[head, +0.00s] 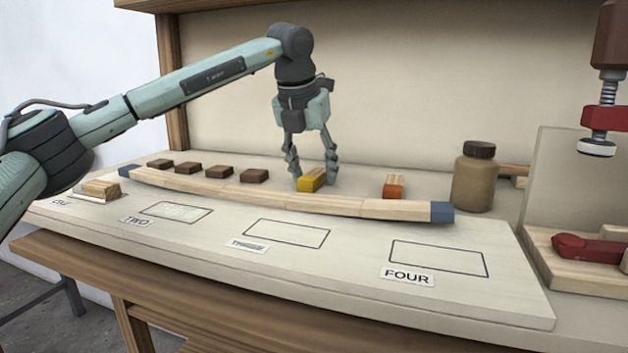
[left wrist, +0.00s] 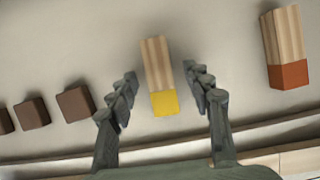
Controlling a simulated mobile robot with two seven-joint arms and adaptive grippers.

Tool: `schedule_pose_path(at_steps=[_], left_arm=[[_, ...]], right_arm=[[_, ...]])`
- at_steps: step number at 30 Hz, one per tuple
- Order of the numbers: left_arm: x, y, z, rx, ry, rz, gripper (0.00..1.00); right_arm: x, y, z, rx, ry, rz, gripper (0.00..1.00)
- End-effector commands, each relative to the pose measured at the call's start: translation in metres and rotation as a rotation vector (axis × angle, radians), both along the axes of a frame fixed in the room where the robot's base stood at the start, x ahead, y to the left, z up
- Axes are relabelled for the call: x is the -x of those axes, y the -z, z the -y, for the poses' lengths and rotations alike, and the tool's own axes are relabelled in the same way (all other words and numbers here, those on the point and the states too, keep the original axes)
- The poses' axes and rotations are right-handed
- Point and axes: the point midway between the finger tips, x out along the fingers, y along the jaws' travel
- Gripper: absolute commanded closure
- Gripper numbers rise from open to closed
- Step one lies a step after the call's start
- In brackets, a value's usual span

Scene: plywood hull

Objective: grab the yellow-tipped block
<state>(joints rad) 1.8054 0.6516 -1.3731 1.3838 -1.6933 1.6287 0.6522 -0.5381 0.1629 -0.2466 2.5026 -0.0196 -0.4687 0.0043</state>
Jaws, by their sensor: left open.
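The yellow-tipped block (head: 311,180) is a short wooden block with one yellow end. It lies on the pale board behind the long curved strip. My left gripper (head: 314,180) is open and points down over it, with a finger on either side. In the left wrist view the block (left wrist: 159,77) lies between the two fingers of the gripper (left wrist: 164,92), with a gap on each side. Its yellow end faces the palm side of the picture. My right gripper is not in view.
An orange-tipped block (head: 394,187) lies to the right. Several dark brown blocks (head: 254,176) lie to the left. The curved wooden strip (head: 290,201) with blue ends runs in front. A brown jar (head: 474,178) and a red clamp (head: 604,118) stand right. Outlined, labelled spaces fill the front.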

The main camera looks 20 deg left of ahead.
Motion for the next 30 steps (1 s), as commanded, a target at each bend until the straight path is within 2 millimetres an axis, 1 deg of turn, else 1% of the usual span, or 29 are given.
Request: schedule_pose_path(at_steps=[19,20,30], left_arm=[[0.0002,0.0048,0.0,0.0,0.0,-0.001,0.5],[0.0002,0.0048,0.0,0.0,0.0,-0.001,0.51],[0.0003,0.0051,0.0001,0.0,0.0,-0.001,0.93]], right_arm=[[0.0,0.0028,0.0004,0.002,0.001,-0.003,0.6],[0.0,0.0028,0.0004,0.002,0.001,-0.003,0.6],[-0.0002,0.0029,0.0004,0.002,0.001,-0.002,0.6]])
